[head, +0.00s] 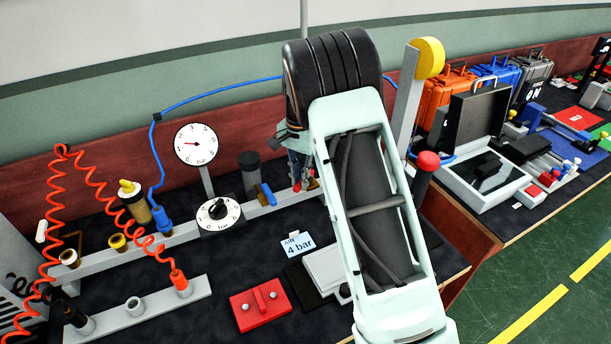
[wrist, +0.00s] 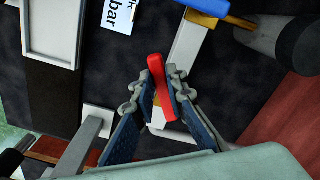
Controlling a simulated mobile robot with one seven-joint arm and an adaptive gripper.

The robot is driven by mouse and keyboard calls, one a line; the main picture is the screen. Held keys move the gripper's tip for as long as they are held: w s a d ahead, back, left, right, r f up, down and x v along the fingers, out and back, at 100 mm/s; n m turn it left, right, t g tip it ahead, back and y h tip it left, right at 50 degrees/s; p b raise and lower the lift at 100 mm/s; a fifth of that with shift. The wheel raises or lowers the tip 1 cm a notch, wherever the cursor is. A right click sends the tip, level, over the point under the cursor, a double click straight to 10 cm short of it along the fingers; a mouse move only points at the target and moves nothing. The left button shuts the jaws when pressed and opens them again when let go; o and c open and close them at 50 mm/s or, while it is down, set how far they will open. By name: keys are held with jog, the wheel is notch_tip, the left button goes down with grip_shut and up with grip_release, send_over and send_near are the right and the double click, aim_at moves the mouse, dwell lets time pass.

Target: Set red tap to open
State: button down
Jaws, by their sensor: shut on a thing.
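The red tap (wrist: 157,75) has a slim red lever at the end of a pale grey pipe rail (wrist: 190,62). In the wrist view the lever stands between my two blue-padded fingers, which press on it from both sides. My gripper (wrist: 161,92) is shut on the lever. The lever slants a little against the rail's line; I cannot tell its exact setting. In the head view my gripper (head: 300,172) is at the right end of the rail, mostly hidden by my arm. Only a little of the red tap (head: 311,183) shows there.
A blue lever (head: 267,194) and a dark cylinder (head: 250,172) stand just left of my gripper. A gauge (head: 196,144), a dial (head: 218,213), a "4 bar" card (head: 297,244) and a red block (head: 260,304) are nearby. A red-topped post (head: 428,161) stands right of my arm.

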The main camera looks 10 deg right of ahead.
jog(key=m, duration=0.1)
jog(key=w+a+m+p, duration=0.1)
jog(key=m, duration=0.1)
jog(key=shift+w+a+r+m, duration=0.1)
jog(key=shift+w+r+m, duration=0.1)
jog(key=shift+m, duration=0.1)
jog(key=shift+w+a+f+m+p, duration=0.1)
jog(key=shift+w+m+p, duration=0.15)
jog(key=shift+m, duration=0.3)
jog(key=shift+w+a+r+m+p, duration=0.1)
jog(key=shift+w+m+p, duration=0.1)
jog(key=shift+m, duration=0.3)
jog(key=shift+w+a+f+m+p, duration=0.1)
jog(key=shift+w+m+p, duration=0.15)
jog(key=shift+m, duration=0.3)
jog(key=c, duration=1.9)
grip_release()
jog(key=shift+c, duration=0.2)
notch_tip(320, 180, up, 12)
